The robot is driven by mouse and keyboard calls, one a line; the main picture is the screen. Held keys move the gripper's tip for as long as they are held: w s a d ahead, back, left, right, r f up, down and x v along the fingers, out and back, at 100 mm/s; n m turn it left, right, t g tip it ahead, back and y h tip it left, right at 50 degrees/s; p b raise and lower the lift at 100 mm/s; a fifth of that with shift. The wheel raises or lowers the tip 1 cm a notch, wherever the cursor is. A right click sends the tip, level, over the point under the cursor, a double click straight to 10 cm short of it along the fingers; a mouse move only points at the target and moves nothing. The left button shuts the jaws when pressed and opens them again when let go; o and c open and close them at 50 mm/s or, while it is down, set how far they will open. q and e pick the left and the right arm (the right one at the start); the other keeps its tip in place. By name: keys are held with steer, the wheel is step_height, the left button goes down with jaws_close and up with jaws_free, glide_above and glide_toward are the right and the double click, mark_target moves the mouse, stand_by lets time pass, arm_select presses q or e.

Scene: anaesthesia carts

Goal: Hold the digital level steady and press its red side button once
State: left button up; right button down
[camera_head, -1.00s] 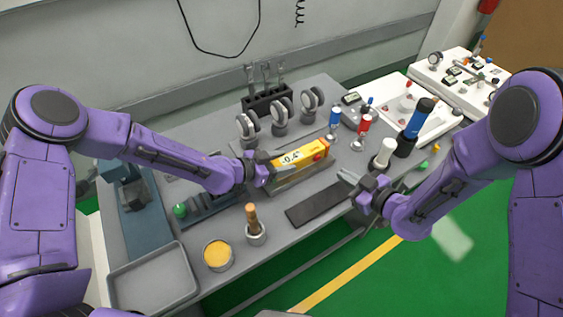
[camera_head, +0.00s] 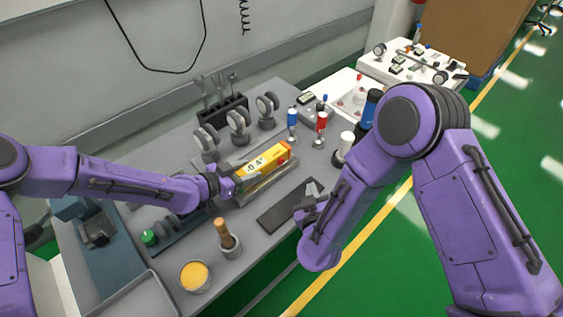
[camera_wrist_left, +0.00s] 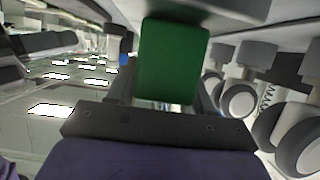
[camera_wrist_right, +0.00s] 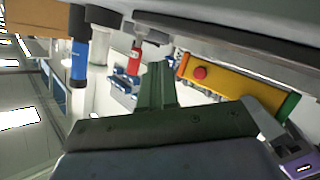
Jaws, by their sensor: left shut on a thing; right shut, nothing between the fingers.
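The digital level (camera_head: 268,160) is a yellow bar with a display reading about -0.4°, lying over a grey holder on the bench. Its red side button (camera_wrist_right: 200,72) faces my right gripper; it also shows near the level's right end in the head view (camera_head: 284,160). My left gripper (camera_head: 232,178) is shut on the level's left end, whose green cap (camera_wrist_left: 172,62) fills the gap in the left wrist view. My right gripper (camera_head: 314,188) is shut and empty, in front of the level and apart from it. In the right wrist view its fingertips (camera_wrist_right: 157,68) lie left of the button.
A dark flat mat (camera_head: 285,207) lies in front of the level. Several dial gauges (camera_head: 238,125) stand behind it. Blue (camera_head: 292,122) and red (camera_head: 321,128) handled tools and a white cylinder (camera_head: 344,147) stand to the right. A yellow-topped tin (camera_head: 194,276) is at the front left.

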mark_target(281, 162)
steer(key=shift+a, duration=0.1)
steer(key=shift+w+a, duration=0.9)
steer(key=shift+w, duration=0.25)
steer(key=shift+w+a, duration=0.85)
steer(key=shift+w, duration=0.35)
steer(key=shift+w+a, duration=0.9)
steer(key=shift+w, duration=0.25)
steer(key=shift+w+a, duration=0.1)
steer(key=shift+w, duration=0.05)
steer(key=shift+w+a, duration=0.15)
steer(key=shift+w, duration=0.05)
steer(key=shift+w+a+r, duration=0.35)
steer(key=shift+w+r, duration=0.05)
steer(key=shift+r, duration=0.05)
stand_by(0.8)
steer(key=shift+s, duration=0.1)
steer(key=shift+d+f, duration=0.1)
steer(key=shift+d, duration=0.05)
steer(key=shift+s+d, duration=0.1)
